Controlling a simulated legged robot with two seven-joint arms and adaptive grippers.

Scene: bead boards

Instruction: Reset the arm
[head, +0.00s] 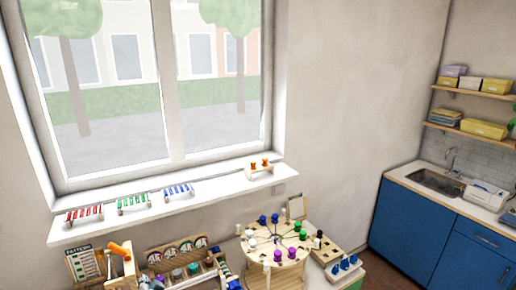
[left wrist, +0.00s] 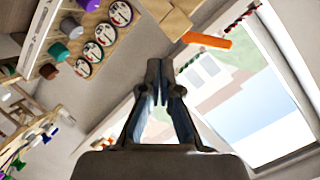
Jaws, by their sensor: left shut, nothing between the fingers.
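My left gripper (left wrist: 157,72) shows in the left wrist view, pointing away from the camera. Its two dark fingers meet at the tips, with nothing between them. It is in free air; the window and the board with round dials (left wrist: 103,35) show behind it, tilted in this view. In the head view I cannot clearly make out the left gripper. My right gripper is in neither view.
A round wooden bead board (head: 277,260) with coloured pegs stands at bottom centre. A wooden piece with an orange bar (head: 120,249) and a pattern card (head: 82,264) stand left. The window sill (head: 215,193) holds bead racks. Blue cabinets (head: 415,232) stand right.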

